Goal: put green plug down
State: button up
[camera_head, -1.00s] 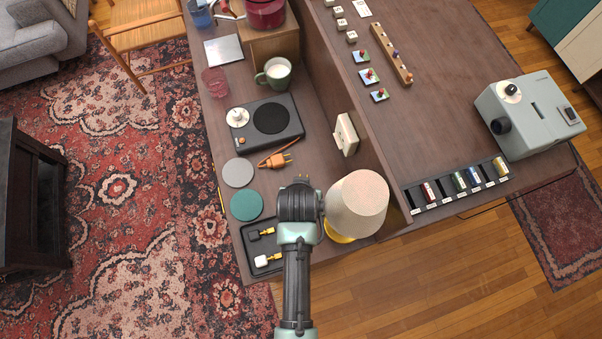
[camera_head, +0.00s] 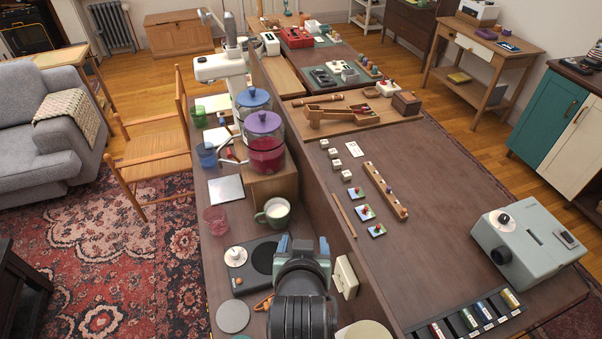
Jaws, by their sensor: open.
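My gripper (camera_head: 302,246) points away from the camera over the near part of the long brown counter, its two blue-grey fingers apart. I cannot make out a green plug in it or elsewhere; the arm's wrist hides much of the space around it. A piece of the orange plug and cord (camera_head: 262,303) shows left of the wrist. A cream socket block (camera_head: 345,277) stands against the counter's raised side, just right of the gripper. A black hotplate device (camera_head: 262,257) with a white knob lies left of the gripper, partly covered by it.
A green mug (camera_head: 275,213) stands just beyond the gripper. A purple-lidded red jar (camera_head: 265,150) stands on a wooden box behind it. The raised counter (camera_head: 450,220) at right has clear room.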

jog(key=w+r+t, duration=0.2)
jog(key=r+t, duration=0.2)
jog(key=r, duration=1)
jog(key=w+r+t, duration=0.2)
jog(key=r+t, duration=0.2)
jog(key=r, duration=1)
jog(key=s+r+t, duration=0.4)
jog(key=s+r, duration=0.2)
jog(key=r, duration=0.6)
jog(key=s+r+t, duration=0.5)
jog(key=s+r, duration=0.2)
jog(key=r, duration=0.6)
jog(key=shift+a+n, duration=0.3)
jog(key=shift+r, duration=0.1)
